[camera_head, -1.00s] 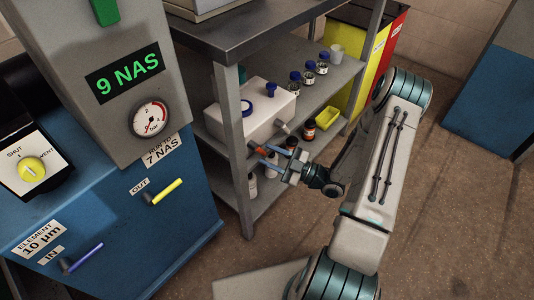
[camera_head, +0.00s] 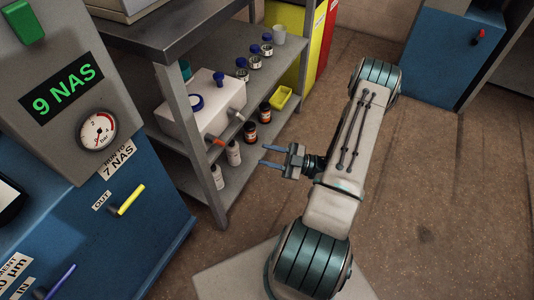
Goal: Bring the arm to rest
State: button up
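My arm (camera_head: 345,160) is bent over the open floor to the right of the metal shelf. My gripper (camera_head: 268,156) points left, toward the shelf. Its two blue-grey fingers are spread apart with nothing between them. The gripper is in front of the shelf's lower level, apart from the bottles there.
The shelf (camera_head: 172,92) holds a white container (camera_head: 200,105), several small bottles and a yellow tray (camera_head: 282,97). The blue machine (camera_head: 125,215) with gauge and yellow handle stands at left. A blue cabinet (camera_head: 440,55) is at back right. Brown floor (camera_head: 450,190) on the right is clear.

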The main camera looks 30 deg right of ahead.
jog(key=w+d+r+m+g+h+p, duration=0.1)
jog(key=w+d+r+m+h+p, duration=0.1)
jog(key=w+r+h+p, duration=0.9)
notch_tip(320, 180, up, 24)
jog(key=d+m+g+h+p, duration=0.1)
jog(key=m+g+h+p, duration=0.1)
jog(key=m+h+p, duration=0.55)
jog(key=s+a+r+m+g+p, duration=0.2)
jog(key=s+a+r+m+p, duration=0.2)
jog(key=s+r, duration=0.5)
jog(key=s+a+r+m+g+y+p, duration=0.1)
jog(key=s+a+r+m+g+p, duration=0.2)
jog(key=s+a+r+p, duration=0.3)
jog(key=s+a+r+m, duration=0.1)
jog(key=s+a+r, duration=0.2)
jog(key=s, duration=0.4)
jog(key=shift+s+g, duration=0.3)
